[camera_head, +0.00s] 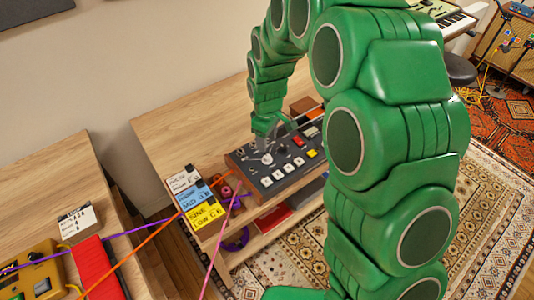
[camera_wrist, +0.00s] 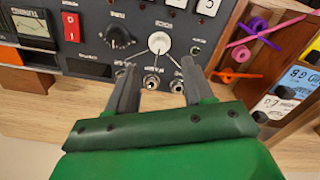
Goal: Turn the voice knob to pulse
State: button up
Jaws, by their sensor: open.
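The voice knob appears to be the round white knob (camera_wrist: 159,43) on the dark control panel (camera_wrist: 90,62). Pale lines fan out from it toward small labels too small to read, and I cannot tell its pointer direction. In the head view the panel (camera_head: 290,180) lies on the wooden desk, with the white knob (camera_head: 267,158) near its back left. My gripper (camera_wrist: 158,64) is open and empty. Its two fingertips are spread to either side just below the white knob in the wrist view, apparently not touching it. In the head view my gripper (camera_head: 272,136) is above the panel's back part.
A black knob (camera_wrist: 118,37) is left of the white one. A red rocker switch (camera_wrist: 71,27) and a meter (camera_wrist: 30,25) lie farther left. Jack sockets (camera_wrist: 151,82) sit between the fingers. Colored label boxes (camera_head: 200,200) and cables stand left of the panel in the head view.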

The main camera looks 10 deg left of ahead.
aim_at(267, 157)
jog(key=shift+f, duration=3.8)
grip_shut()
jog(key=m, duration=0.4)
jog(key=shift+m, duration=2.4)
